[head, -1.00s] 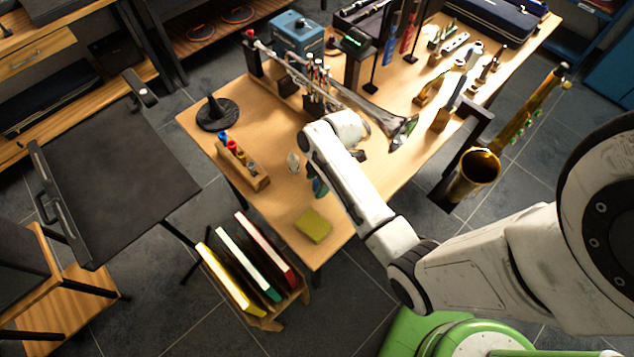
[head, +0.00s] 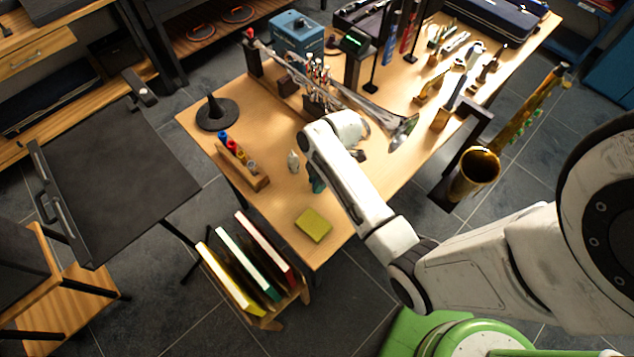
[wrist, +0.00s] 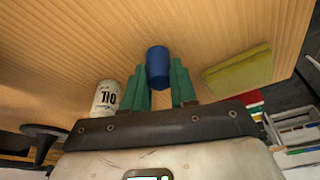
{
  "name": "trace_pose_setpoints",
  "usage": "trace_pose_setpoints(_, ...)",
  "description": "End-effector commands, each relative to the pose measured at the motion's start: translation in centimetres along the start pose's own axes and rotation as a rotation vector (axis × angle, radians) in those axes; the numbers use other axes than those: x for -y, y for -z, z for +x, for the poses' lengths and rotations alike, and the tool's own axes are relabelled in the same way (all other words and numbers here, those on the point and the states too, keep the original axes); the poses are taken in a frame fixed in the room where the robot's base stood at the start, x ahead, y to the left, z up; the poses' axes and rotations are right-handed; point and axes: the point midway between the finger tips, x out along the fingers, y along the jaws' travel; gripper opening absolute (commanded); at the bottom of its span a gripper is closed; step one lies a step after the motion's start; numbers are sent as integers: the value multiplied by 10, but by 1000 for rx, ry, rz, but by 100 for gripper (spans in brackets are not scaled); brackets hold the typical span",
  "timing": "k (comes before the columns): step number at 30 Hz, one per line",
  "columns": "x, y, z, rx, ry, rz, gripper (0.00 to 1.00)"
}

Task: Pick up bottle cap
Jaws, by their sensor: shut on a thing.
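The bottle cap (wrist: 157,66) is a small blue cylinder. In the wrist view it sits between the two green fingers of my gripper (wrist: 160,80), which is shut on it. Whether the cap touches the table or hangs above it, I cannot tell. In the head view my forearm hides the cap and most of the gripper; only a bit of green finger (head: 317,186) shows. A white oil bottle (wrist: 107,96) stands just left of the fingers in the wrist view, and on the table in the head view (head: 293,161).
A yellow-green cloth (head: 313,225) lies at the table's near corner. A wooden rack (head: 246,170) with coloured-topped items stands left of the oil bottle. A black cone stand (head: 217,113) and a silver trumpet (head: 375,115) are farther back. A brass instrument (head: 475,170) stands at the right.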

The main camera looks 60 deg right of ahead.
Motion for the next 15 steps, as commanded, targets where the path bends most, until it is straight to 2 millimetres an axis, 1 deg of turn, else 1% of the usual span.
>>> trace_pose_setpoints(5,0,0,-2,0,-1,0,0)
trace_pose_setpoints(8,-1,2,-7,-1,-3,-1,0)
trace_pose_setpoints(11,-1,5,-16,-1,-3,-2,0)
trace_pose_setpoints(14,0,9,-33,-1,-4,-2,0)
trace_pose_setpoints(15,6,7,-38,-1,-3,0,0)
